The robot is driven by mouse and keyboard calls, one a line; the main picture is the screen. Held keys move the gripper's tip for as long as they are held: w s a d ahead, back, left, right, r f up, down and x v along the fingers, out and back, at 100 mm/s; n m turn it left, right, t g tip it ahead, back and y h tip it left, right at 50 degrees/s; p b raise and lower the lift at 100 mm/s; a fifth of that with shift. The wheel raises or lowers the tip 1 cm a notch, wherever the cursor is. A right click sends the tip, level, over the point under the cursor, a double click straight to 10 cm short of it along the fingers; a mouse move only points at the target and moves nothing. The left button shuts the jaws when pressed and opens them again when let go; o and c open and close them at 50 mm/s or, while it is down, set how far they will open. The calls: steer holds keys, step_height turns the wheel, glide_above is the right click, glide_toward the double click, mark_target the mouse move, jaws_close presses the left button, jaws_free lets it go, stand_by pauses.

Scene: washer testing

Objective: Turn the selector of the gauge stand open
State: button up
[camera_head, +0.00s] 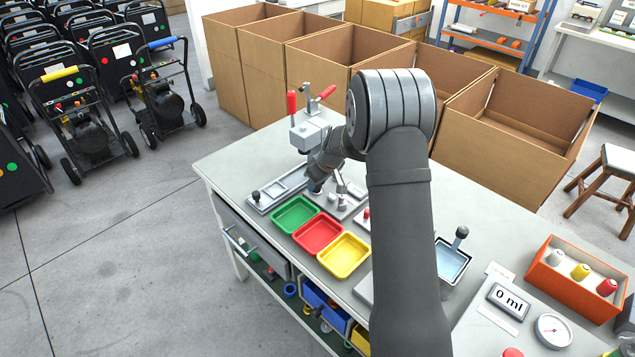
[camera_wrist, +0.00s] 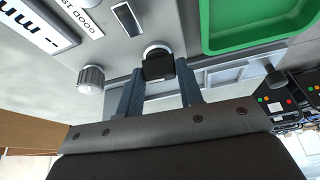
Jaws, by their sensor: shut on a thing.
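The gauge stand (camera_head: 352,205) is a grey plate with small metal posts, behind the coloured trays on the bench. In the wrist view its plate (camera_wrist: 120,48) shows a display ending in "mm", a white label and a ribbed silver knob (camera_wrist: 90,80). The selector, a black block-like handle (camera_wrist: 158,67) on a round silver hub, sits between my fingers. My gripper (camera_head: 317,187) is low over the stand; in the wrist view its two fingers (camera_wrist: 160,78) are shut on the selector. In the head view my arm and gripper hide the selector and part of the stand.
Green (camera_head: 294,214), red (camera_head: 318,234) and yellow (camera_head: 343,255) trays lie just in front of the stand. A clamp with red handles (camera_head: 309,130) stands behind my gripper. A grey fixture (camera_head: 277,188) lies to the left. Cardboard boxes (camera_head: 520,125) stand behind the bench.

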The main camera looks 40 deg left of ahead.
steer(key=shift+n, duration=0.5)
steer(key=o, duration=1)
steer(key=shift+r, duration=0.1)
steer(key=v, duration=1.7)
steer(key=shift+w, duration=0.35)
